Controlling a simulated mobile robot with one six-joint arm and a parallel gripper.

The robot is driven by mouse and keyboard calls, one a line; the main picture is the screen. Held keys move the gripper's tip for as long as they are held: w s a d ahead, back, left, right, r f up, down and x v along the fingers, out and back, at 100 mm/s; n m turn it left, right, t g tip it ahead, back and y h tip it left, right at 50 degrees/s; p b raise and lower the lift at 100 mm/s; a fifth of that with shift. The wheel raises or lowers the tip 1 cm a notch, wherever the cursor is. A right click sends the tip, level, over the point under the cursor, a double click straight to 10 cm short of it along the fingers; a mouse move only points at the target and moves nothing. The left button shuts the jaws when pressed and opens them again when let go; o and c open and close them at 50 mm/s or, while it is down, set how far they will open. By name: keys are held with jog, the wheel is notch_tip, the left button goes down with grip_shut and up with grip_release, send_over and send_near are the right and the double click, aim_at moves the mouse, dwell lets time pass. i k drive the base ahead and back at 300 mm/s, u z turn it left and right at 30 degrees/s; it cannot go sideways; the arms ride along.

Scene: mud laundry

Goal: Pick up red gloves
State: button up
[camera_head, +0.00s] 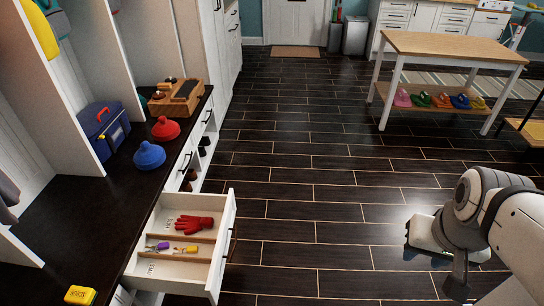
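The red gloves (194,225) lie in the back compartment of an open white drawer (226,235) at lower left, below the dark bench top. They lie flat, fingers pointing left. My gripper (457,287) is at the lower right, over the floor and well to the right of the drawer. It points down and is small and partly hidden by my arm, so I cannot tell whether it is open or shut.
The dark bench (76,222) holds a blue hat (149,156), a red hat (166,129), a wooden box (177,98), a blue bag (104,130) and a yellow box (80,295). A wooden-topped table (455,47) stands at upper right. The dark floor between is clear.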

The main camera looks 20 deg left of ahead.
aim_at(190, 224)
jog(key=u, duration=0.4)
jog(key=i, duration=0.75)
jog(key=u, duration=1)
jog(key=i, duration=1.1)
jog(key=u, duration=0.9)
jog(key=k, duration=0.75)
jog(key=u, duration=0.15)
jog(key=i, duration=0.9)
jog(key=z, duration=0.1)
